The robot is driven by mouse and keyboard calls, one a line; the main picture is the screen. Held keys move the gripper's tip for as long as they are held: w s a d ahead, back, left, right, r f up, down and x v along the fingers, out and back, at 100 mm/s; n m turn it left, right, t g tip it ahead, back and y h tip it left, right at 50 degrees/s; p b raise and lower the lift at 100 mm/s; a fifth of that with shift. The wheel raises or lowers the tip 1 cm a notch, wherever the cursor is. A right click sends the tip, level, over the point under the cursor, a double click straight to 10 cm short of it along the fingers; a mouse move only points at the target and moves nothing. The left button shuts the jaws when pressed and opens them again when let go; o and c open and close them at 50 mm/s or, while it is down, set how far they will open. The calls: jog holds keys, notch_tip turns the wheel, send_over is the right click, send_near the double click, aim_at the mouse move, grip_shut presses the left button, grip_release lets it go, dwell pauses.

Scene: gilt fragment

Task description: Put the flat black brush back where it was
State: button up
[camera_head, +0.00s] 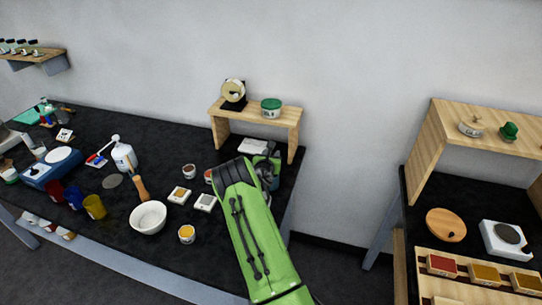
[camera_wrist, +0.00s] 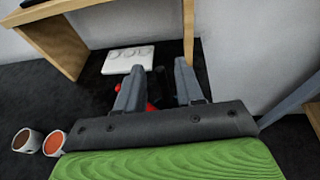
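My gripper (camera_wrist: 159,85) is low over the dark bench (camera_wrist: 75,95), in front of a small wooden shelf. In the wrist view its two grey fingers stand apart, with a gap between them. A narrow dark shape (camera_wrist: 161,77) shows in the gap, and a red thing (camera_wrist: 152,107) shows beside the left finger, partly hidden by it. I cannot tell whether the dark shape is the flat black brush, and I cannot make out that brush elsewhere. In the head view my green arm covers much of the gripper (camera_head: 268,172).
The wooden shelf (camera_head: 288,117) carries a green-lidded tub (camera_head: 271,108) and a round piece on a black stand (camera_head: 234,94). A white block with hollows (camera_wrist: 128,60) lies under it. Two small cups (camera_wrist: 27,140) stand left of my gripper. A white bowl (camera_head: 148,217) is further left.

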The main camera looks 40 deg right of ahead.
jog(key=shift+r, duration=0.1)
jog(key=s+a+r+m+g+y, duration=0.1)
jog(key=s+a+r+m+y, duration=0.1)
jog(key=s+a+r+m, duration=0.6)
jog(key=s+a+r+m+y, duration=0.3)
jog(key=a+r+m, duration=0.1)
jog(key=a, duration=0.7)
jog(key=s+a+r+m+g+y, duration=0.1)
jog(key=s+a+r+m+y, duration=0.1)
jog(key=s+a+r+m, duration=0.6)
jog(key=s+a+r+m+y, duration=0.1)
jog(key=s+a+m+y, duration=0.3)
jog(key=s+a, duration=1)
jog(key=shift+s+a+r+m+g+y+b, duration=0.15)
jog(key=shift+s+a+m+g+y+b, duration=0.35)
jog(key=shift+a, duration=0.65)
